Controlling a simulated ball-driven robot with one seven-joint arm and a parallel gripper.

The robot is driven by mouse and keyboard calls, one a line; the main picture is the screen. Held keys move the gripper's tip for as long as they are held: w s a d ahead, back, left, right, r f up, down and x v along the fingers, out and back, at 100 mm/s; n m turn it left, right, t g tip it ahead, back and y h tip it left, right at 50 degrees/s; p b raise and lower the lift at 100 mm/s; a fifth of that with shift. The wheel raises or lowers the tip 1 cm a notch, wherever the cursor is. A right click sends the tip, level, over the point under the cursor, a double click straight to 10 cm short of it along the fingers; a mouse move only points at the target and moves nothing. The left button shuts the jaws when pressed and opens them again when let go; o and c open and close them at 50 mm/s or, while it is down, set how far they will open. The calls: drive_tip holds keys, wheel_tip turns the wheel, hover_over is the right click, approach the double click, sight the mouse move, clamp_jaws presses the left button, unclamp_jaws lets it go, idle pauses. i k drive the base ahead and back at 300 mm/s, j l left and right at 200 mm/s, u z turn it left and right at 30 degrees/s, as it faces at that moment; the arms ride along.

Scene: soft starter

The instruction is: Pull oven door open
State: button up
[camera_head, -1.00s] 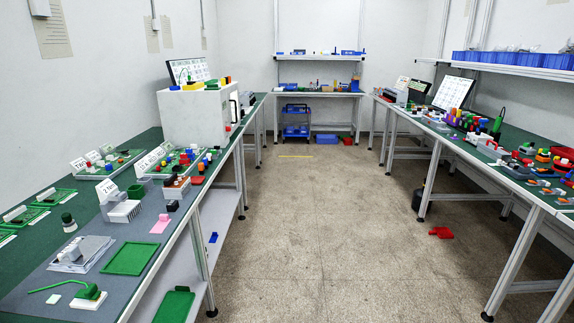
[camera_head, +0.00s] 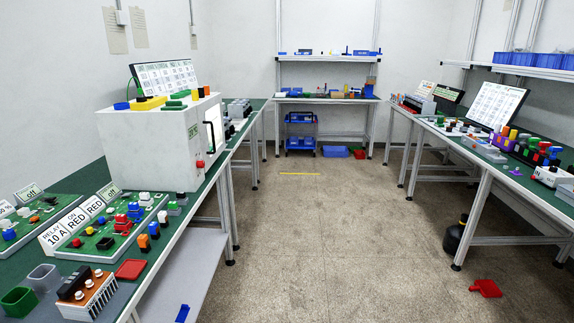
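The oven (camera_head: 155,140) is a white box on the green left bench, with several coloured parts lying on its top. Its door side faces right, toward the aisle, and is seen at a steep angle. A dark-edged handle (camera_head: 211,143) stands on that side, and a red knob or button (camera_head: 200,164) sits below it. The door looks closed, though the angle hides any small gap. My gripper and arm are not in view.
The left bench (camera_head: 185,228) runs along the aisle, with boards and small parts in front of the oven. The right bench (camera_head: 530,195) is crowded. The floor (camera_head: 320,240) between them is clear, except a red piece (camera_head: 486,288) and a black container (camera_head: 456,236) near the right bench.

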sight(209, 158)
drive_tip(key=i+u, duration=0.2)
drive_tip(key=i, duration=0.25)
drive_tip(key=i+l+u, duration=0.15)
drive_tip(key=i, duration=0.35)
drive_tip(key=i+l+u, duration=0.2)
drive_tip(key=i, duration=0.25)
drive_tip(key=i+l+u, duration=0.2)
drive_tip(key=i, duration=0.2)
